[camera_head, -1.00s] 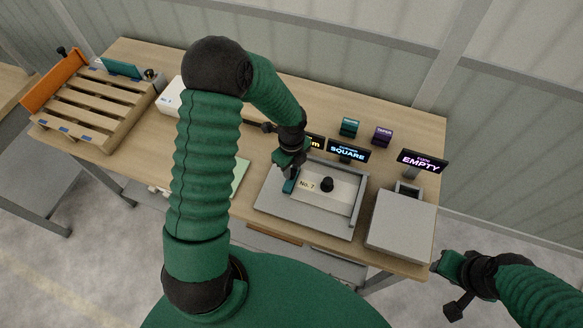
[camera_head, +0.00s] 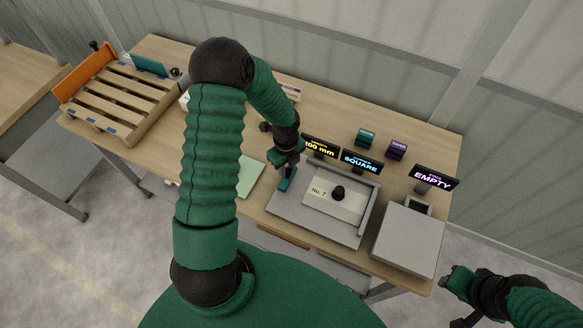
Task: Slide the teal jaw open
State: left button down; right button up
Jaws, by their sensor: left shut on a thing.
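The teal jaw (camera_head: 287,181) is a small block at the left end of a grey fixture (camera_head: 291,212) on the bench. A pale plate marked "No. 7" (camera_head: 345,206) with a black knob (camera_head: 338,193) lies in the fixture, and a gap shows between it and the jaw. My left gripper (camera_head: 285,166) points down from above and is shut on the teal jaw; its fingertips are small and partly hidden. My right gripper (camera_head: 452,283) is off the bench at the lower right, away from the jaw; its fingers are unclear.
Signs reading "200 mm" (camera_head: 320,147), "SQUARE" (camera_head: 361,162) and "EMPTY" (camera_head: 434,177) stand behind the fixture. Teal (camera_head: 366,137) and purple (camera_head: 397,149) blocks sit farther back. A grey box (camera_head: 407,240) is at right, a wooden pallet (camera_head: 118,98) at left.

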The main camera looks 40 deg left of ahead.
pick_arm(q)
jog(key=c, duration=1.3)
grip_release()
jog(key=shift+a, duration=0.15)
jog(key=shift+o, duration=0.8)
jog(key=shift+a, duration=0.3)
notch_tip(320, 180, up, 16)
jog(key=shift+r, duration=0.25)
pick_arm(e)
jog(key=shift+a+f, duration=0.2)
jog(key=shift+a, duration=0.05)
